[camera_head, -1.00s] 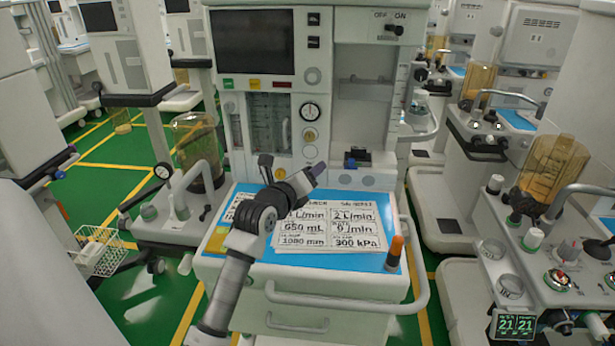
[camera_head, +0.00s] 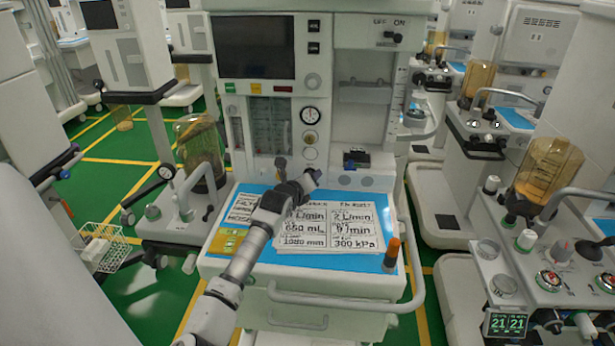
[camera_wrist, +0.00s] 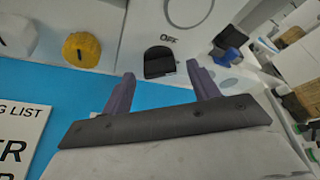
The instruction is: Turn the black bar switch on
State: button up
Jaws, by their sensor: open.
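In the wrist view a black switch (camera_wrist: 160,62) is set in the pale panel, with the word OFF beside it. Its exact position is hard to read. My gripper (camera_wrist: 161,70) is open and empty, and its two purple fingers point toward this switch, one on either side of it in the picture. I cannot tell the gap to it. In the head view my gripper (camera_head: 314,176) is over the back of the worktop, close to the panel, and hides the panel behind it. A black lever (camera_head: 391,36) sits under the OFF and ON labels at the upper right of the cart.
A yellow knob (camera_wrist: 85,48) is left of the switch. A black and blue part (camera_head: 356,158) juts out to the right of my gripper. The blue worktop (camera_head: 240,200) carries a printed sheet (camera_head: 335,225) and an orange-topped item (camera_head: 391,255) at its right edge.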

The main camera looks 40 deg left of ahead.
jog(key=shift+w+a+f, duration=0.15)
jog(key=shift+w, duration=0.45)
jog(key=shift+c, duration=0.4)
jog(key=c, duration=0.9)
